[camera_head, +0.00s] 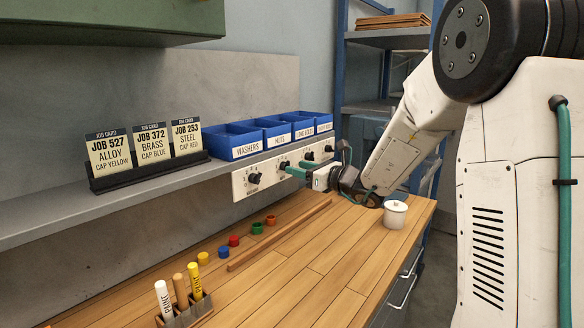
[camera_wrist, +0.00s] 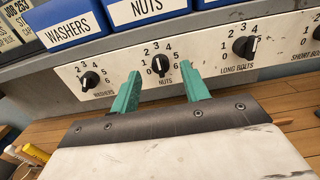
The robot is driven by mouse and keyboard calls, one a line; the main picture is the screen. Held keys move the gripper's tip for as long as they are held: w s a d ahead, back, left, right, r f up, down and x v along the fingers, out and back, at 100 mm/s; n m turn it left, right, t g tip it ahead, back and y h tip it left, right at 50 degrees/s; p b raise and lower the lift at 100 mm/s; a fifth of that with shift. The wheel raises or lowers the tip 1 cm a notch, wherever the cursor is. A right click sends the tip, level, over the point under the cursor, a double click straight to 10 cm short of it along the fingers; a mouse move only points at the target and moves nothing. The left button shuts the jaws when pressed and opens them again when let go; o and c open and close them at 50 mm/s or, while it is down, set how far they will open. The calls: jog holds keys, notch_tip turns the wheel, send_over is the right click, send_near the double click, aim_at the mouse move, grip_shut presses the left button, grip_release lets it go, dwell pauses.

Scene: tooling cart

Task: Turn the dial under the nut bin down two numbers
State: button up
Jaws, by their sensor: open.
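The nuts dial (camera_wrist: 160,64) is a black knob on a white panel, with numbers around it and the label NUTS below. Its pointer is too small to read surely. The blue nut bin (camera_wrist: 138,8) stands above it; it also shows in the head view (camera_head: 281,141). My gripper (camera_wrist: 161,69) is open, its two green fingers pointing at the panel, one on each side of the nuts dial in the wrist view. I cannot tell whether they touch it. In the head view my gripper (camera_head: 294,169) is at the panel and partly hides the dial.
The washers dial (camera_wrist: 90,80) is left of my fingers and the long bolts dial (camera_wrist: 245,47) right. Below the panel lie a wooden strip (camera_head: 280,235), coloured caps and a marker holder (camera_head: 188,313). A white pot (camera_head: 395,214) stands on the right of the wooden top.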

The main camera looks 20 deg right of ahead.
jog(key=shift+x, duration=1.7)
jog(key=c, duration=1)
jog(key=shift+n, duration=0.4)
jog(key=shift+s+a+f+n, duration=0.1)
jog(key=shift+n, duration=2.35)
jog(key=shift+s+a+f+n, duration=0.1)
jog(key=shift+n, duration=2.4)
jog(key=shift+a+f+n, duration=0.1)
jog(key=shift+n, duration=2.35)
